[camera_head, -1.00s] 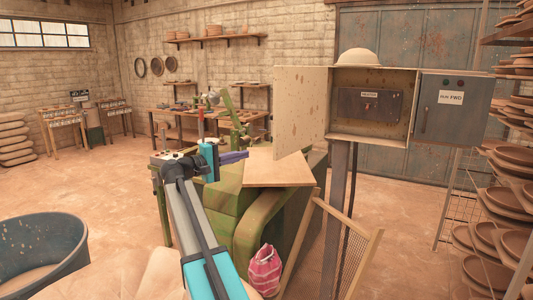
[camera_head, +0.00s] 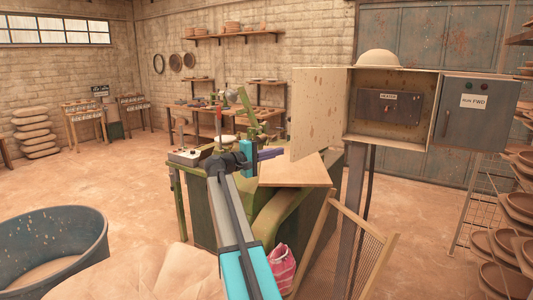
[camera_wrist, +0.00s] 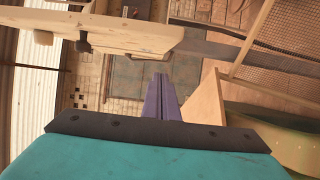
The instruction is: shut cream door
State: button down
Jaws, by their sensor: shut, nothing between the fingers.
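The cream door (camera_head: 319,113) stands swung open on the left side of the cream box (camera_head: 391,143), its speckled face toward me. The box front is open and shows a dark panel with a switch (camera_head: 388,107) inside. My gripper (camera_head: 276,153), with purple fingers, is shut and empty. In the head view it is just left of the door's lower left corner, with a small gap in the picture; the depth between them is unclear. The fingers also show in the wrist view (camera_wrist: 161,97). A cream, speckled piece crosses the top of the wrist view; I cannot tell surely which part it is.
A grey door (camera_head: 474,110) marked "RUN FWD" is right of the box. A domed hat (camera_head: 377,58) sits on top. A tan board (camera_head: 298,171) lies below the cream door. A framed mesh screen (camera_head: 352,250) leans by the post. Racks stand right.

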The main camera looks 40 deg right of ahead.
jog(key=shift+s+d+p, duration=0.3)
jog(key=shift+s, duration=0.4)
jog(key=shift+s+d+p, duration=0.25)
jog(key=shift+s+d, duration=0.1)
jog(key=shift+s, duration=0.35)
jog(key=shift+s+d+p, duration=0.3)
jog(key=shift+s, duration=0.4)
